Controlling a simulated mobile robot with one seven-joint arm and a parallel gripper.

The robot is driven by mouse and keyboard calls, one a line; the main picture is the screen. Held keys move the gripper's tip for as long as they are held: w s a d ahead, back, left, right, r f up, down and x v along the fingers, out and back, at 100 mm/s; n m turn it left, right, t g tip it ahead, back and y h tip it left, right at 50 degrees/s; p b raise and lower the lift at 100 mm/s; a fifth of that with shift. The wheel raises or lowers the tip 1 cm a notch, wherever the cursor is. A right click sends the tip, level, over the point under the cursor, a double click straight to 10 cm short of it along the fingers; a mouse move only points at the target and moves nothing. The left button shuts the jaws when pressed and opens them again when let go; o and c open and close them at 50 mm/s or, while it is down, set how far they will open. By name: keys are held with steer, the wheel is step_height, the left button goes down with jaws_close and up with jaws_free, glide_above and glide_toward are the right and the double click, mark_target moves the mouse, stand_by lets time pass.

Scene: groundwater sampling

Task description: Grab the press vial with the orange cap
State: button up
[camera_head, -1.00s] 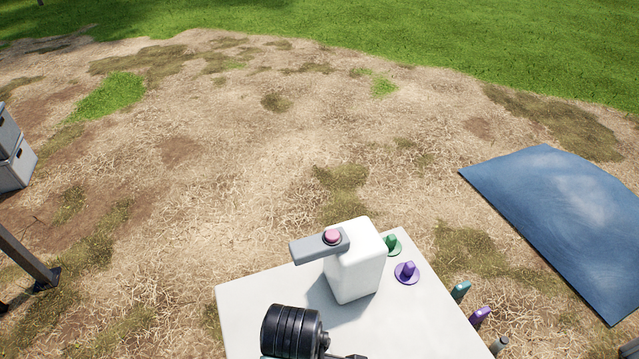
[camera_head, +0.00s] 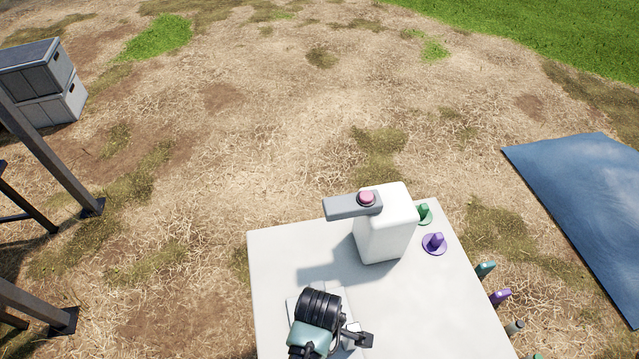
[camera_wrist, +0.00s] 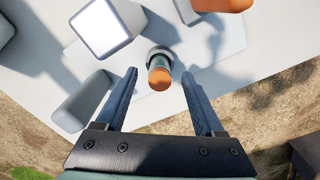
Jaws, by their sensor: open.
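In the wrist view the vial with the orange cap (camera_wrist: 159,76) shows between my fingertips, its orange end toward me and a grey ring behind it. My gripper (camera_wrist: 159,73) is open, one finger on each side of the vial, with a gap on both sides. I cannot tell from this view whether the fingertips are level with the vial or still above it. In the head view my gripper (camera_head: 357,338) is over the white table (camera_head: 275,255), and my wrist hides the vial.
A white jug (camera_head: 386,230) with a pink cap and grey arm stands close on the table. A green piece (camera_head: 424,214) and a purple piece (camera_head: 435,244) sit right of it. Another orange part (camera_wrist: 222,4) shows at the wrist view's top. Stacked grey boxes (camera_head: 45,85) stand far left.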

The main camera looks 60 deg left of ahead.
steer(key=shift+f, duration=0.65)
jaws_close()
